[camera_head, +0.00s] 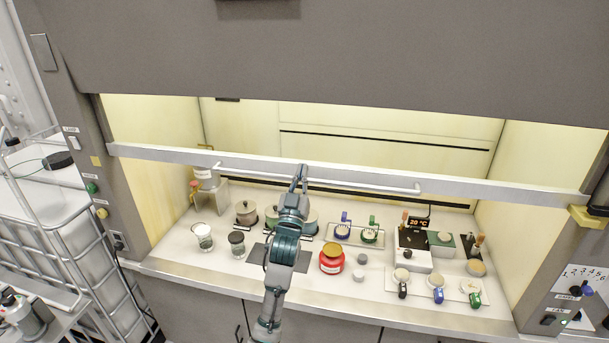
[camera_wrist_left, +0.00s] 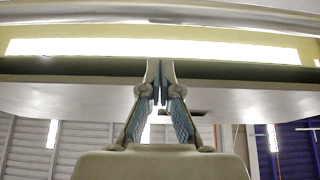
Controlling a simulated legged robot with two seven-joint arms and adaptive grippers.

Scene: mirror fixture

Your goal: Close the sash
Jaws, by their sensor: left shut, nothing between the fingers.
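The sash (camera_head: 480,184) of the fume hood is a pale metal-edged panel, raised, with a gap between its lower rail and the worktop. A long thin handle bar (camera_head: 245,170) runs along the rail. My left gripper (camera_head: 302,170) is at the middle of this handle, its fingers shut with nothing between them. In the left wrist view the fingertips (camera_wrist_left: 160,68) are together, pointing up at a pale surface and a dark band. I cannot tell whether they touch the handle. My right gripper is in neither view.
A caged white tank (camera_head: 55,225) stands at the left.

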